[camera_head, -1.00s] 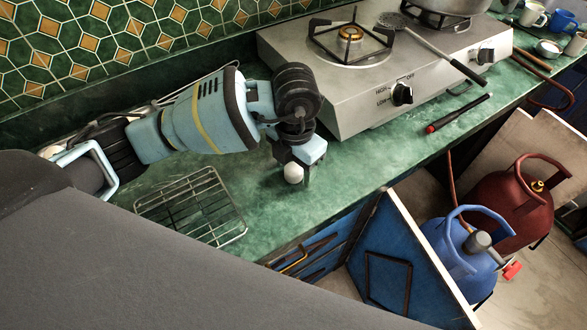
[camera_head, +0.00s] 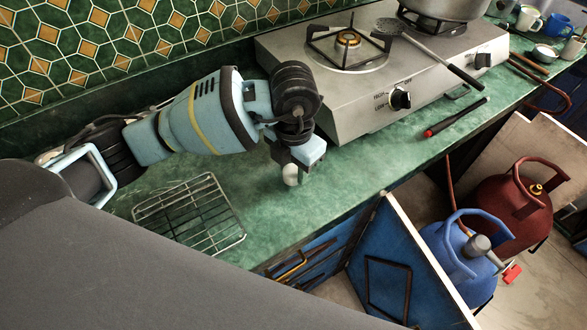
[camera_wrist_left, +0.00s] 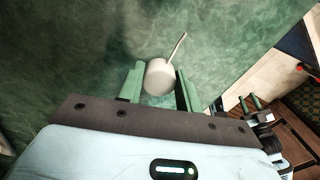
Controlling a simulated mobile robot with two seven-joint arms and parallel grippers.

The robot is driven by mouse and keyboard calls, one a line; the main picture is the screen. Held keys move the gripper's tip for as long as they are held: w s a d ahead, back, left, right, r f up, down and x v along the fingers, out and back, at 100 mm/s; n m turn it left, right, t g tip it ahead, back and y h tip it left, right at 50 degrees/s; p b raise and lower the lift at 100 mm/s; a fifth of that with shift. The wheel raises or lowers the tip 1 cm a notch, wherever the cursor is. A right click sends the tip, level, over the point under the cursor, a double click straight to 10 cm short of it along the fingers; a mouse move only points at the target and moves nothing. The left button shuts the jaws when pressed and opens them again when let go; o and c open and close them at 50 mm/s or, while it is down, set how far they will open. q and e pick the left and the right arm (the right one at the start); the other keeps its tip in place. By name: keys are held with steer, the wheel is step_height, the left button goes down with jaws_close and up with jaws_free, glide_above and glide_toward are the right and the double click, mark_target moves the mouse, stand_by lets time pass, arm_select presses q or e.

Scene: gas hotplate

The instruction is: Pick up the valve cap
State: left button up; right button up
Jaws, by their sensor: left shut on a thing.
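The valve cap (camera_wrist_left: 160,77) is a small pale cylinder with a thin stem sticking out towards the upper right. In the left wrist view it sits between the green fingers of my left gripper (camera_wrist_left: 160,90), which is shut on it. In the head view the cap (camera_head: 291,174) shows as a pale rounded end at the tip of my left gripper (camera_head: 296,178), over the green counter. Part of the cap is hidden by the gripper there. What looks like my right gripper (camera_wrist_left: 250,103) shows small at the right of the wrist view; its opening is unclear.
A wire rack (camera_head: 190,215) lies on the green counter (camera_head: 330,195) left of the gripper. The steel hotplate (camera_head: 350,100) stands behind and right. A black and red tool (camera_head: 455,117) lies before it. A blue gas bottle (camera_head: 460,262) and red one (camera_head: 512,207) stand below.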

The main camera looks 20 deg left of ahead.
arm_select(q)
step_height(320, 180, up, 2)
steer(key=shift+r, duration=0.25)
steer(key=s+d+r+b, duration=0.1)
steer(key=s+d, duration=0.7)
steer(key=d, duration=0.5)
steer(key=shift+s+d+r, duration=0.15)
steer(key=shift+s+d, duration=0.1)
steer(key=shift+s, duration=0.05)
